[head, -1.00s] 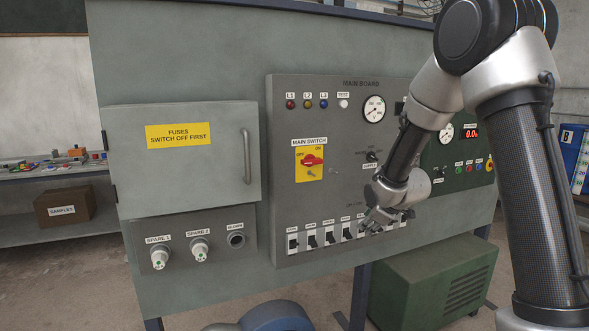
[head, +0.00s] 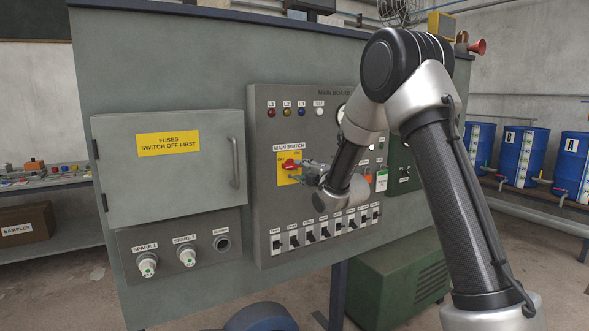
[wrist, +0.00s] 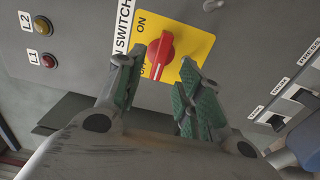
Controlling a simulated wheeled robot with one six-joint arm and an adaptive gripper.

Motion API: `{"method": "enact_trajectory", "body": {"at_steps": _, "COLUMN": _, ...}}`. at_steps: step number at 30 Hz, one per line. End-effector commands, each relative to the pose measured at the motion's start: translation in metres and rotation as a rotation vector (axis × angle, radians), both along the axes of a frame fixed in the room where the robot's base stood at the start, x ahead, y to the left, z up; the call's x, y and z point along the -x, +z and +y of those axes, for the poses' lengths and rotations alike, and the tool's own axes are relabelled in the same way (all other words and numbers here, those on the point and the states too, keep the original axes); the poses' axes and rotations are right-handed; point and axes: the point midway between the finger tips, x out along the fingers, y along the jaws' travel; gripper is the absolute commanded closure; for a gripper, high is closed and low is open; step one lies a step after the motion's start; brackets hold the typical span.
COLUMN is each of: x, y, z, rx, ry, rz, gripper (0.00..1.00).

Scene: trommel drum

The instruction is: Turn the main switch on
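The main switch is a red knob (wrist: 160,55) on a yellow plate (wrist: 197,45). In the head view the knob (head: 289,164) sits on the grey main board, just left of my gripper (head: 306,171). In the wrist view its handle is nearly upright, its lower end near the OFF word, which the left fingertip partly covers; ON is clear at the upper left. My gripper (wrist: 161,68) is open, with green-padded fingers either side of the knob's lower part in the picture. I cannot tell whether they touch it.
Round lamps (head: 287,113) are above the switch, and a row of black toggles (head: 310,237) runs along the board's lower edge. The closed fuse box door (head: 165,165) stands out to the left. The MAIN SWITCH label (wrist: 123,25) is close to the left finger.

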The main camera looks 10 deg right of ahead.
Motion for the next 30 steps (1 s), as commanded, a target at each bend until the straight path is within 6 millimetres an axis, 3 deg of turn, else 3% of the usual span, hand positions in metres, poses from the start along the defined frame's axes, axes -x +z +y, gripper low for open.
{"method": "enact_trajectory", "body": {"at_steps": 9, "x": -0.047, "y": -0.001, "z": 0.016, "rx": -0.001, "ry": 0.001, "rz": 0.003, "gripper": 0.63}}
{"method": "enact_trajectory", "body": {"at_steps": 20, "x": -0.055, "y": -0.001, "z": 0.018, "rx": -0.002, "ry": 0.000, "rz": 0.004, "gripper": 0.63}}
{"method": "enact_trajectory", "body": {"at_steps": 27, "x": -0.055, "y": -0.001, "z": 0.018, "rx": -0.002, "ry": 0.000, "rz": 0.004, "gripper": 1.00}}
{"method": "enact_trajectory", "body": {"at_steps": 30, "x": -0.055, "y": -0.001, "z": 0.018, "rx": -0.002, "ry": 0.000, "rz": 0.004, "gripper": 1.00}}
